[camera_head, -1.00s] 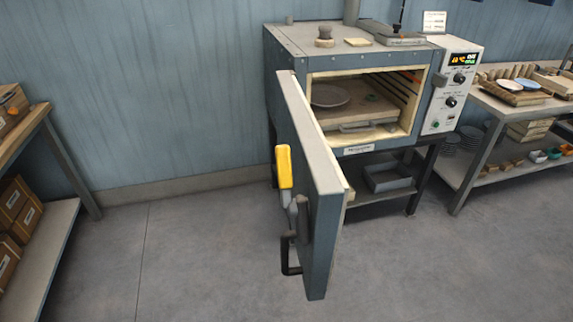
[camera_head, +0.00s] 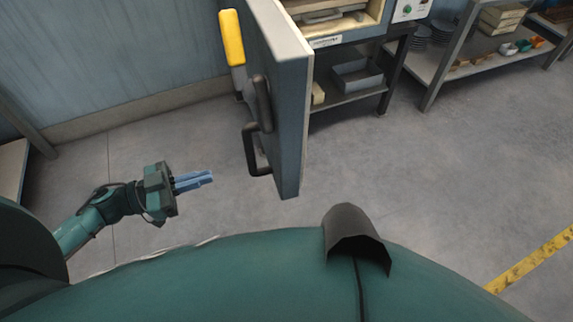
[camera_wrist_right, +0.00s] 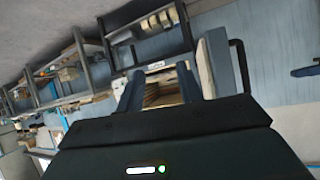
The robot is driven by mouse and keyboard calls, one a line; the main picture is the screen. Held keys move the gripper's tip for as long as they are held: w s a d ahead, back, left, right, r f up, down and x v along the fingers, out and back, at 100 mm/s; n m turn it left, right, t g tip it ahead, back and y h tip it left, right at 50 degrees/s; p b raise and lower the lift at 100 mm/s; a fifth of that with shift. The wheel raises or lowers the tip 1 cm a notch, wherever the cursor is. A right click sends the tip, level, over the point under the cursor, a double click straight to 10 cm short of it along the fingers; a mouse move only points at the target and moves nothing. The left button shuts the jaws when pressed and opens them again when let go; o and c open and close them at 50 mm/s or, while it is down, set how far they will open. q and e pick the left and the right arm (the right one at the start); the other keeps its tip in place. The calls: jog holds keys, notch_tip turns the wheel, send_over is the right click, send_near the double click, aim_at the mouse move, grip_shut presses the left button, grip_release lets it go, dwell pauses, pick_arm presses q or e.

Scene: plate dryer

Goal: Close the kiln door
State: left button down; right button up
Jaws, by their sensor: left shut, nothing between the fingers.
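The kiln door (camera_head: 285,110) is swung wide open and stands out from the kiln (camera_head: 338,40), only the lower part of which shows in the head view. A black handle (camera_head: 252,150) and a yellow-gripped lever (camera_head: 232,40) are on the door's left face. My left gripper (camera_head: 212,178) is shut and empty, left of the door and apart from the handle. In the right wrist view, my right gripper (camera_wrist_right: 160,88) has its fingers apart with nothing held. The door (camera_wrist_right: 215,60) and its handle (camera_wrist_right: 240,65) show beyond it.
The kiln stand has a lower shelf with a grey bin (camera_head: 357,75). A metal shelf table (camera_head: 440,60) with plates and small pots stands to the right. A yellow floor stripe (camera_head: 530,260) lies at lower right. The floor around the door is clear.

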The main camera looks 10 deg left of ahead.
aim_at(278, 160)
pick_arm(q)
jog(key=shift+g, duration=0.5)
jog(key=p+x, duration=0.1)
jog(key=x, duration=1.3)
jog(key=shift+s+r+p, duration=0.15)
jog(key=shift+r+p, duration=0.05)
jog(key=shift+p, duration=0.2)
jog(key=shift+d, duration=0.15)
